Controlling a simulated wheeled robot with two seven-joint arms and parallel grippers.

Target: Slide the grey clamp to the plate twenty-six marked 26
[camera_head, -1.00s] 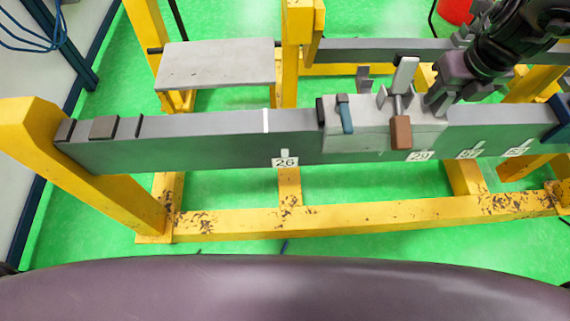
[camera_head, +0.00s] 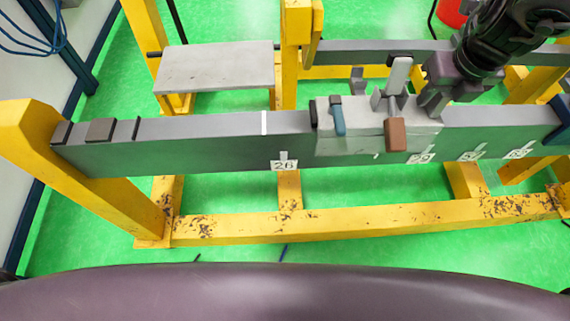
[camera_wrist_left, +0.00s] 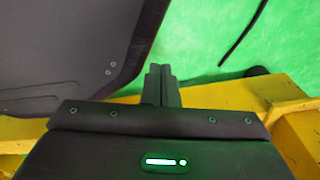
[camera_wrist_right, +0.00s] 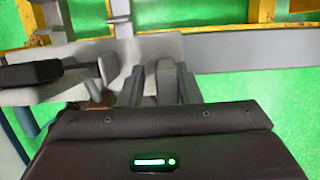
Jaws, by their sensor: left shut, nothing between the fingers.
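The grey clamp (camera_head: 355,138) sits astride the long grey beam (camera_head: 210,140), with a blue-handled lever and a brown-handled lever on it. Its left end is right of the plate marked 26 (camera_head: 284,165), and its right end is by plate 29 (camera_head: 421,157). A white line (camera_head: 264,123) crosses the beam just left of plate 26. My right gripper (camera_head: 430,105) is at the clamp's right end. In the right wrist view its fingers (camera_wrist_right: 160,85) stand apart around a grey part of the clamp. My left gripper (camera_wrist_left: 161,85) is shut and empty, outside the head view.
Further plates (camera_head: 470,156) hang along the beam to the right. Dark blocks (camera_head: 100,130) sit on its left end. Yellow frame posts (camera_head: 85,175) carry the beam, and a grey shelf (camera_head: 215,68) stands behind. The beam top between clamp and white line is clear.

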